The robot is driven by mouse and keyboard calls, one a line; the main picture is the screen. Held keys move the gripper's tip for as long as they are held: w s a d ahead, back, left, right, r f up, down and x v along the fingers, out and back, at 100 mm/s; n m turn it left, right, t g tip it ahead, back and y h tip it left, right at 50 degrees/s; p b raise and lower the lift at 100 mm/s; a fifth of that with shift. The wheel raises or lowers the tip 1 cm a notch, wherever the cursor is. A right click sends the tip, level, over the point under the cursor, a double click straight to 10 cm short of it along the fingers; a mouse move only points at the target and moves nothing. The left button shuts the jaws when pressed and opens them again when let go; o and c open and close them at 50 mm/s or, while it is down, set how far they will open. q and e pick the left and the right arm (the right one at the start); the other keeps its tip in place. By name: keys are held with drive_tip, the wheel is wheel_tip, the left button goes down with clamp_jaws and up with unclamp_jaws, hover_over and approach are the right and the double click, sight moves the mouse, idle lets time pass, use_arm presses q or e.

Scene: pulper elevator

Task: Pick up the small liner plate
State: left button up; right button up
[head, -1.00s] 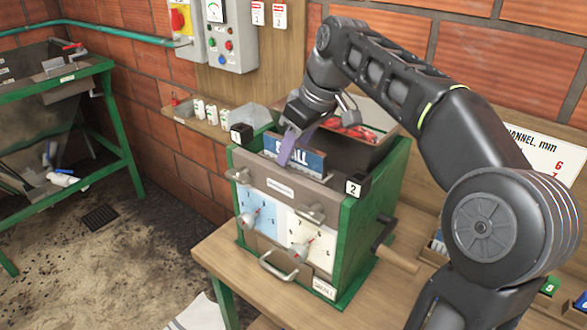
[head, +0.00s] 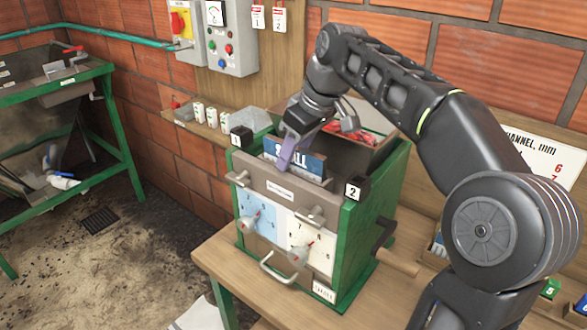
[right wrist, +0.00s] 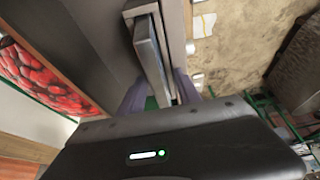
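The small liner plate (head: 302,163) is a blue plate with white lettering, partly covered by my gripper. It stands upright in the open top of the green and grey machine (head: 292,190), behind its front panel. My right gripper (head: 287,158) is over the plate's left part, its purple fingers pointing down. In the right wrist view the plate (right wrist: 150,55) shows edge-on between the two fingers (right wrist: 160,92), with a gap visible on each side, so the gripper looks open around it. The plate's lower part is hidden. My left gripper is not in view.
Black blocks marked 1 (head: 241,136) and 2 (head: 356,188) sit at the machine's top corners. Knobs and a handle (head: 279,271) stick out in front. The wooden bench (head: 222,262) is bare at front left.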

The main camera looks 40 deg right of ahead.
drive_tip(key=shift+f, duration=0.1)
drive_tip(key=shift+c, duration=0.2)
clamp_jaws()
idle(1.0)
